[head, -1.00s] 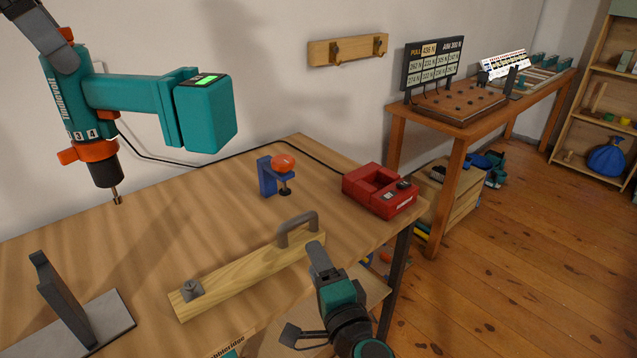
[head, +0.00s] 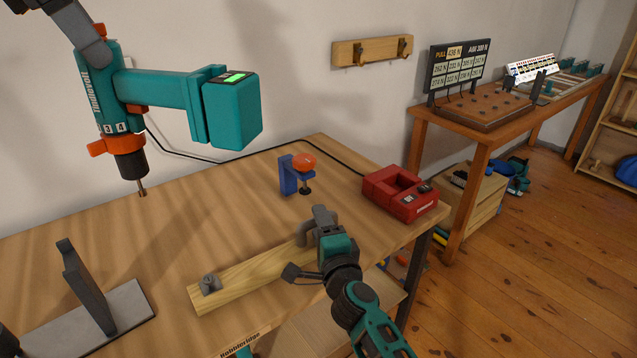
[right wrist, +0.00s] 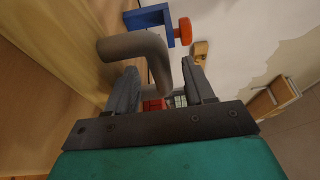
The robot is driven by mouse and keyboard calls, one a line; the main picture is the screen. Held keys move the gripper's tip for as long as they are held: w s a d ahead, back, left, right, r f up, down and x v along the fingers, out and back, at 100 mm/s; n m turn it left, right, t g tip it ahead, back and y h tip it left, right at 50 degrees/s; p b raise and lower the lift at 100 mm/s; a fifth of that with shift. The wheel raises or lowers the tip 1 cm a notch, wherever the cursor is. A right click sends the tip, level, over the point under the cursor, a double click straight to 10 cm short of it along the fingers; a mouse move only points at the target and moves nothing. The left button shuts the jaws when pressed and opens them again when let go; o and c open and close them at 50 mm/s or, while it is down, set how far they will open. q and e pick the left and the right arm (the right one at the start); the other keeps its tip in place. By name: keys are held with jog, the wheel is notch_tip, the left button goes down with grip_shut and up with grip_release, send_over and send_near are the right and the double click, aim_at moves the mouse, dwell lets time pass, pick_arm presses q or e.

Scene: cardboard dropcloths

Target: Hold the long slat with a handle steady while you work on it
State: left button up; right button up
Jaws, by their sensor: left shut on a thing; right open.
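The long wooden slat (head: 245,282) lies on the workbench near its front edge, with a grey block (head: 210,283) on its left end. Its grey handle (head: 302,236) is at the right end, partly hidden by my right gripper (head: 322,222). In the right wrist view, the bent handle (right wrist: 135,46) reaches between the open fingers of that gripper (right wrist: 160,72); contact is unclear. My left gripper (head: 90,28) is shut on a teal drill (head: 165,90), held above the bench with its bit pointing down.
A blue clamp with an orange knob (head: 288,176) stands behind the slat. A red charger (head: 398,190) sits at the bench's right end. A grey upright on a plate (head: 128,312) stands at the left.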

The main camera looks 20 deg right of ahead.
aim_at(153, 106)
pick_arm(q)
jog(key=shift+r, duration=0.2)
pick_arm(e)
jog(key=shift+w, duration=1)
grip_shut()
pick_arm(q)
jog(key=shift+d+f, duration=0.1)
jog(key=shift+s+d+f, duration=0.1)
jog(key=shift+d+f, duration=0.05)
jog(key=shift+f, duration=0.1)
jog(key=s+d+f, duration=0.1)
jog(key=d+f, duration=0.1)
jog(key=s+d+f, duration=0.1)
jog(key=s+f, duration=0.1)
jog(key=s+d+f, duration=0.2)
jog(key=f, duration=0.1)
jog(key=shift+d, duration=0.3)
jog(key=shift+s+d+f, duration=0.3)
jog(key=shift+s+f, duration=0.05)
jog(key=shift+s, duration=0.15)
pick_arm(e)
jog(key=shift+f, duration=0.1)
